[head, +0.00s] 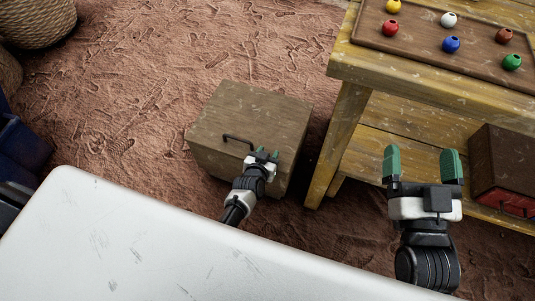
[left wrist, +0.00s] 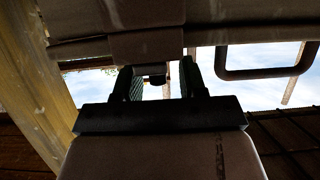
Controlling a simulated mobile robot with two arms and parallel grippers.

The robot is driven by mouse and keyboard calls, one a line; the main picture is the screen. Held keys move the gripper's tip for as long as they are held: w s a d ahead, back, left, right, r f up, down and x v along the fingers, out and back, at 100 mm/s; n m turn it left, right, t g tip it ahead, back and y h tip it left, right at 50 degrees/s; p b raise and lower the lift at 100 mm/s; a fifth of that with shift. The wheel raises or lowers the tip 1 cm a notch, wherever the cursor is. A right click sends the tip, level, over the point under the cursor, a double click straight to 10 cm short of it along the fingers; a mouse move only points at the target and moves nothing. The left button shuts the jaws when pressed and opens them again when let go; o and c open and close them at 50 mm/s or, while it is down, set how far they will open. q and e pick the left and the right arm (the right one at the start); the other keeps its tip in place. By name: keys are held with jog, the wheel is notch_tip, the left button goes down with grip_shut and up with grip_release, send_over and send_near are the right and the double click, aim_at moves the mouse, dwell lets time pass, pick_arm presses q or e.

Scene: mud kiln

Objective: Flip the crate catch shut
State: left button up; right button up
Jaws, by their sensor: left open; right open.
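The wooden crate (head: 250,115) sits on the reddish ground with its lid lying flat. A dark bar handle (head: 238,139) is at its near edge and also shows at the upper right of the left wrist view (left wrist: 268,73). My left gripper (head: 268,155) is open at the crate's near side, right of the handle. In the left wrist view a broad block (left wrist: 148,46), perhaps the catch, reaches down toward the open fingers (left wrist: 162,80), with a small dark knob between them. Contact cannot be told. In the head view the gripper hides this spot. My right gripper (head: 422,163) is open and empty.
A wooden table (head: 350,68) stands right of the crate, with a tray (head: 372,34) of coloured round pieces on top. A dark red-brown box (head: 505,165) is on its lower shelf. Woven baskets (head: 35,22) stand at far left. The ground behind the crate is clear.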

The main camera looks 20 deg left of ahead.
pick_arm(q)
jog(key=shift+s+r+p, duration=0.25)
jog(key=shift+s+p, duration=0.1)
jog(key=shift+s, duration=0.2)
jog(key=p+v, duration=0.2)
jog(key=v, duration=0.2)
jog(key=shift+s+r, duration=0.15)
jog(key=shift+s, duration=0.05)
jog(key=shift+p+v, duration=1)
jog(key=shift+v, duration=1.55)
pick_arm(e)
jog(key=s+d+f+g+h, duration=0.2)
jog(key=s+f+g, duration=0.1)
jog(key=f+g, duration=0.3)
jog(key=s+d+f+g+h, duration=0.1)
jog(key=s+d+f+g, duration=0.1)
jog(key=f+g, duration=0.4)
jog(key=shift+s+f+m+g+h, duration=0.2)
jog(key=shift+s+m+g+h, duration=0.15)
jog(key=shift+s, duration=0.3)
